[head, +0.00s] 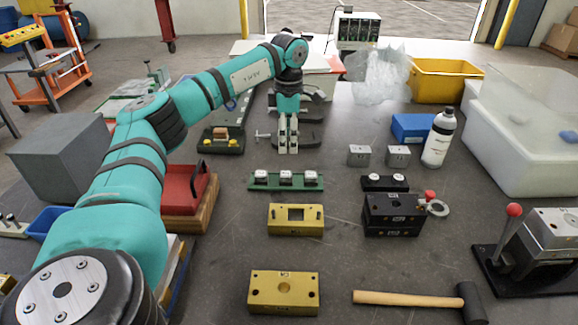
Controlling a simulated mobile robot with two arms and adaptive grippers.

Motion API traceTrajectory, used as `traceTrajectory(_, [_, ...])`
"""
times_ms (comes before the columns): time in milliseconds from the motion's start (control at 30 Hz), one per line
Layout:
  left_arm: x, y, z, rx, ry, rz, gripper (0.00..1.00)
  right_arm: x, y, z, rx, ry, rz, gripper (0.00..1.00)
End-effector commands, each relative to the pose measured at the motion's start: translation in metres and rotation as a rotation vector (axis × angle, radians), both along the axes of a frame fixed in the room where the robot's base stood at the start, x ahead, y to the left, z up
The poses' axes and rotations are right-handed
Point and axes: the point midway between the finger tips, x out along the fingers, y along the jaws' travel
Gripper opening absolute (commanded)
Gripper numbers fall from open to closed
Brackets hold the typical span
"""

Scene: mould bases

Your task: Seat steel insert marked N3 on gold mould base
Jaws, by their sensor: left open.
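Two small steel blocks (359,155) stand side by side right of centre; the second steel block (398,156) is just to the right. Their markings are too small to read. A gold block with a square opening (273,229) lies mid-table. A second gold block with a round hole (262,293) lies nearer, its label not clearly legible. My left gripper (288,149) points down beyond the green rack, left of the steel blocks and apart from them. It is open, and I see nothing held. My right gripper does not show.
A green rack (256,181) holds white-topped pieces. Right of it are a small black rack (384,188) and a black block (377,215) with a red knob. Bare table separates the gold blocks.

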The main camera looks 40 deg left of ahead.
Motion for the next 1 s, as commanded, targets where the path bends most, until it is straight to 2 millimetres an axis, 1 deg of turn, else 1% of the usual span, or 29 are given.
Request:
traceTrajectory(33, [-0.001, 0.0, -0.011, 0.0, 0.004, 0.0, 0.63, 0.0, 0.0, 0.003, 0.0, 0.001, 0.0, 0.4])
traceTrajectory(300, [-0.001, 0.0, -0.064, -0.001, 0.004, -0.001, 0.63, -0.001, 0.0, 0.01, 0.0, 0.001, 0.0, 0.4])
traceTrajectory(400, [-0.001, -0.001, -0.083, -0.001, 0.003, 0.0, 0.63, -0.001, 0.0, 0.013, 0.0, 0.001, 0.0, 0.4])
traceTrajectory(533, [0.0, -0.001, -0.102, -0.001, 0.002, 0.0, 0.63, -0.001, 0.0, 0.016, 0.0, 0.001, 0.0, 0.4])
traceTrajectory(600, [0.0, 0.0, -0.109, -0.001, 0.002, 0.0, 0.63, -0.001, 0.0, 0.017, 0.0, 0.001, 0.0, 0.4])
traceTrajectory(733, [0.0, -0.001, -0.118, -0.002, -0.001, 0.0, 0.63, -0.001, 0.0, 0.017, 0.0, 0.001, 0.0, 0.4])
traceTrajectory(1000, [0.0, -0.001, -0.121, -0.002, -0.001, -0.001, 0.63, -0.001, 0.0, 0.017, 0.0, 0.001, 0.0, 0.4])
